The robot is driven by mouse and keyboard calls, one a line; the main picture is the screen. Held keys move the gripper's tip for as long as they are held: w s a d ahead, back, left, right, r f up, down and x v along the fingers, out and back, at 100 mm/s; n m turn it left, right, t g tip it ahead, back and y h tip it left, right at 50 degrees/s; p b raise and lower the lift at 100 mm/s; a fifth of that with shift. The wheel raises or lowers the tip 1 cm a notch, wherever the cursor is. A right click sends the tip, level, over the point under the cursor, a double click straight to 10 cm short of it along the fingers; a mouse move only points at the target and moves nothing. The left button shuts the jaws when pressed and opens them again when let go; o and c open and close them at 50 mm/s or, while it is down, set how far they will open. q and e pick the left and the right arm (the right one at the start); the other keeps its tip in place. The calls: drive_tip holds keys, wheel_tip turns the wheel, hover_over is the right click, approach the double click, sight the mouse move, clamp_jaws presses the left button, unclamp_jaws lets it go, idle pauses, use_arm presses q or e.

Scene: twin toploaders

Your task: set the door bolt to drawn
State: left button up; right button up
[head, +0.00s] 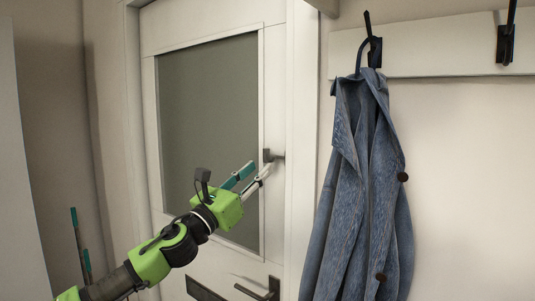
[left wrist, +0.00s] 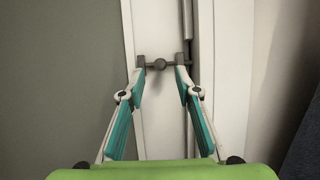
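The door bolt (head: 268,155) is a small grey fitting near the right edge of the white door (head: 275,85). In the left wrist view the bolt (left wrist: 160,65) is a thin horizontal rod with a round knob between two grey blocks, close to the door edge. My left gripper (head: 258,170) reaches up from the lower left, its fingertips just below the bolt in the picture. In the left wrist view its teal fingers (left wrist: 161,82) are spread, with nothing between them. Whether a fingertip touches the bolt I cannot tell. My right gripper is not in view.
A blue denim coat (head: 358,190) hangs from a hook (head: 374,48) right of the door frame. A teal-and-dark pole (head: 79,240) stands at the left.

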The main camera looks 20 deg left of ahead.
sight(269, 159)
use_arm(q)
drive_tip(key=shift+p+x, duration=0.65)
drive_tip(key=shift+x, duration=2)
drive_tip(key=shift+c, duration=0.5)
